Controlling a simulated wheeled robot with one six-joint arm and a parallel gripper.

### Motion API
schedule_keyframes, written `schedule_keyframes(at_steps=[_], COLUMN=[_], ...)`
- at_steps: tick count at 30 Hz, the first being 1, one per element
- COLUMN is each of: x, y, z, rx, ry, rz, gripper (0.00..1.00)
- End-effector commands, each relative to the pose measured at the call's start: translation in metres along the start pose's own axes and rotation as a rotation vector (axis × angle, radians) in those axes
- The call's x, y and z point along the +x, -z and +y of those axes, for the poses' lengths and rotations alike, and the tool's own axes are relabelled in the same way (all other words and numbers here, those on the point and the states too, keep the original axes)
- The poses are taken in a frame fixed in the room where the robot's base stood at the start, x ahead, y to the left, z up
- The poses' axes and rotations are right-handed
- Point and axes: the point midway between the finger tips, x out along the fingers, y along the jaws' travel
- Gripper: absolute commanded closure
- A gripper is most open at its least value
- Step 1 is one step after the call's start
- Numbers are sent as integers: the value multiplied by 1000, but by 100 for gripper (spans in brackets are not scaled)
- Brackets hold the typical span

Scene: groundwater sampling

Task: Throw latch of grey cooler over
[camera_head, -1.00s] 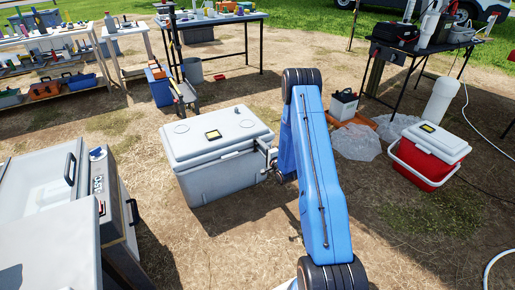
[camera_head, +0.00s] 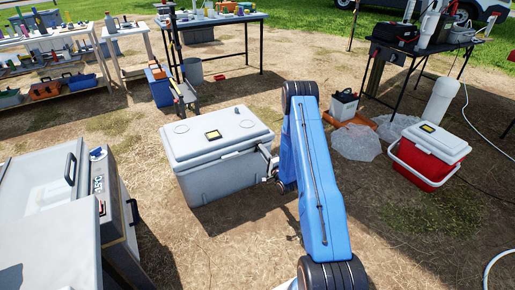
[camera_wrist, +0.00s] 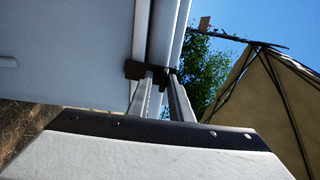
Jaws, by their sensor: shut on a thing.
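The grey cooler (camera_head: 215,178) stands on the dirt with its lid (camera_head: 190,147) down. My gripper (camera_head: 272,162) is at the cooler's right end, just under the lid edge, partly hidden by my blue arm. In the wrist view the cooler's pale side (camera_wrist: 100,50) fills the upper left. A small dark latch (camera_wrist: 134,70) sits at the lid seam. My gripper's two fingers (camera_wrist: 160,78) are shut on this latch, their tips touching it. The latch itself cannot be made out in the head view.
A grey appliance (camera_head: 50,190) with dark handles stands at the lower left. Tables stand behind. Bare dirt lies in front of the grey cooler.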

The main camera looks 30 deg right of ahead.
Motion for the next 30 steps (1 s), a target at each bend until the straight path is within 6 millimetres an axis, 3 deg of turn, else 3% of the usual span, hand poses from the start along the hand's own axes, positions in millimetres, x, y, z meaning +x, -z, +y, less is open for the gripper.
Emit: schedule_keyframes(at_steps=[2,15,21,30], x=[-6,-11,-17,-19], y=[0,0,-1,0], z=[10,14,26,28], rx=[3,3,2,1], ry=[14,48,114,138], rz=[2,1,1,1], gripper=[93,93,83,82])
